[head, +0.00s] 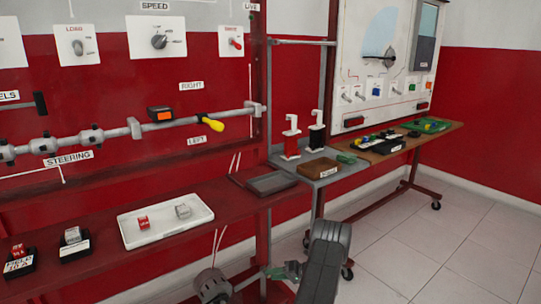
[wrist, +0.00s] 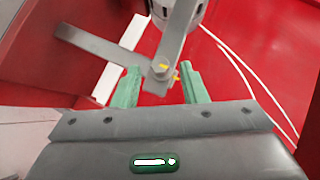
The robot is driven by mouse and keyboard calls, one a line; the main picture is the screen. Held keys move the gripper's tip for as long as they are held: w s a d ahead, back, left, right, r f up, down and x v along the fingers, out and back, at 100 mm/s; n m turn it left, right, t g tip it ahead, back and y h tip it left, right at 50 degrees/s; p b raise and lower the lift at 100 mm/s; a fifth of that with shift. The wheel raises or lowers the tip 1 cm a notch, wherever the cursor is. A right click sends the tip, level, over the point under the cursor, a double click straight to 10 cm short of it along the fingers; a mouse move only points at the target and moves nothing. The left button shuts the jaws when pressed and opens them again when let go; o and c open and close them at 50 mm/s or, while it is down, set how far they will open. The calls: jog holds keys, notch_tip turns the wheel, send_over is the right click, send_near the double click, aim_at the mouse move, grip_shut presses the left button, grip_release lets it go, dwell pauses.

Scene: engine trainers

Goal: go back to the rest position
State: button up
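My gripper (head: 280,272) is low in the head view, below the red shelf, beside a grey cylindrical motor (head: 212,286). In the wrist view my gripper (wrist: 160,80) has its two green fingers apart. The end of a grey metal bar with a bolt (wrist: 160,75) shows between or just beyond the fingertips, with gaps on both sides. I cannot tell how far it is from them in depth. Nothing is visibly held. No marker of the rest position is in view.
The red shelf (head: 95,235) carries a white tray (head: 165,222) with two small blocks. A steering linkage (head: 130,130) with a yellow-ended lever (head: 212,124) runs above. A grey table (head: 320,170) and a wheeled bench (head: 440,135) stand behind. The tiled floor (head: 440,240) at right is clear.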

jog(key=shift+x, duration=0.8)
jog(key=p+v, duration=0.2)
jog(key=v, duration=1.2)
jog(key=w+a+f+n+t+h+b, duration=0.1)
jog(key=a+f+n+t+h+b, duration=0.1)
jog(key=a, duration=0.5)
jog(key=w+a+f+n+t+h+b, duration=0.1)
jog(key=a+n+t+h+b, duration=0.3)
jog(key=h, duration=0.5)
jog(key=a+f+n+b, duration=0.1)
jog(key=a+b, duration=0.1)
jog(key=a, duration=0.1)
jog(key=shift+f+n+t+h, duration=0.2)
jog(key=shift+n+t+h, duration=0.1)
jog(key=shift+n+t, duration=0.1)
dwell(0.7)
